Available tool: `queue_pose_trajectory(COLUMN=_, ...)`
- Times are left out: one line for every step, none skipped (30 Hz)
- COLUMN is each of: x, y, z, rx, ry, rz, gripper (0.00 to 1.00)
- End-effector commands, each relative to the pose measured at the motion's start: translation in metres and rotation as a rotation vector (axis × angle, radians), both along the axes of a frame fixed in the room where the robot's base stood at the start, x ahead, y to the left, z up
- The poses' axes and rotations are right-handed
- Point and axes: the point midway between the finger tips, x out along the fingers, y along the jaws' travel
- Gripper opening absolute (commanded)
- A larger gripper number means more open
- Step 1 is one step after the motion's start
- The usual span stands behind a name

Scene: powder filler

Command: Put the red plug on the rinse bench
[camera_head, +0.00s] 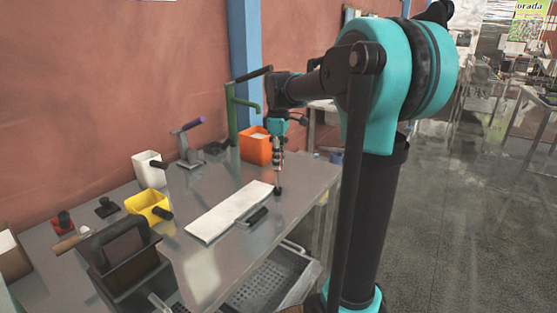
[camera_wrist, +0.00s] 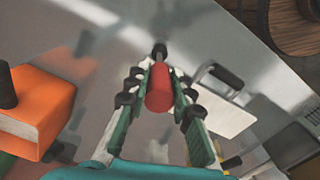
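The red plug (camera_wrist: 158,88) is a short red cylinder with a dark end, between the fingers of my gripper (camera_wrist: 160,68) in the wrist view. The fingertips close in around its far, dark end, so my gripper looks shut on it. In the head view my gripper (camera_head: 279,165) points down over the right part of a steel bench (camera_head: 217,260). A small dark knob shows just under the fingertips, at or close to the bench top; I cannot tell whether it touches. A green tap stands on this bench (camera_head: 232,125).
An orange bin (camera_head: 256,146) stands behind my gripper. A white board (camera_head: 220,212) with a dark handle (camera_head: 252,216) lies left of it. A yellow bin (camera_head: 148,205), white box (camera_head: 148,168), red block (camera_head: 62,223) and dark container (camera_head: 125,260) stand further left.

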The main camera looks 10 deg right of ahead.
Motion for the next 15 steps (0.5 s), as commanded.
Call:
queue_pose_trajectory(x=0.0, y=0.0001, z=-0.0001, rx=0.0, ry=0.0, rz=0.0, gripper=0.27)
queue_pose_trajectory(x=0.0, y=0.0001, z=0.0, rx=0.0, ry=0.0, rz=0.0, gripper=0.31)
queue_pose_trajectory(x=0.0, y=0.0001, z=0.0, rx=0.0, ry=0.0, rz=0.0, gripper=0.36)
queue_pose_trajectory(x=0.0, y=0.0, z=0.0, rx=0.0, ry=0.0, rz=0.0, gripper=0.4)
queue_pose_trajectory(x=0.0001, y=0.0, z=0.0, rx=0.0, ry=0.0, rz=0.0, gripper=0.43)
queue_pose_trajectory(x=0.0, y=0.0, z=0.0, rx=0.0, ry=0.0, rz=0.0, gripper=0.43)
queue_pose_trajectory(x=0.0, y=0.0, z=0.0001, rx=0.0, ry=0.0, rz=0.0, gripper=0.43)
queue_pose_trajectory(x=0.0, y=0.0, z=0.0001, rx=0.0, ry=0.0, rz=0.0, gripper=0.43)
queue_pose_trajectory(x=0.0, y=0.0, z=0.0001, rx=0.0, ry=0.0, rz=0.0, gripper=0.43)
queue_pose_trajectory(x=0.0, y=0.0, z=0.0001, rx=0.0, ry=0.0, rz=0.0, gripper=0.43)
queue_pose_trajectory(x=0.0, y=0.0, z=0.0001, rx=0.0, ry=0.0, rz=0.0, gripper=0.43)
queue_pose_trajectory(x=0.0, y=0.0, z=0.0001, rx=0.0, ry=0.0, rz=0.0, gripper=0.43)
queue_pose_trajectory(x=0.0, y=0.0, z=0.0004, rx=0.0, ry=0.0, rz=0.0, gripper=0.43)
queue_pose_trajectory(x=0.0, y=0.0, z=0.001, rx=0.0, ry=0.0, rz=0.0, gripper=0.43)
queue_pose_trajectory(x=0.0, y=0.0, z=0.0025, rx=0.0, ry=0.0, rz=0.0, gripper=0.43)
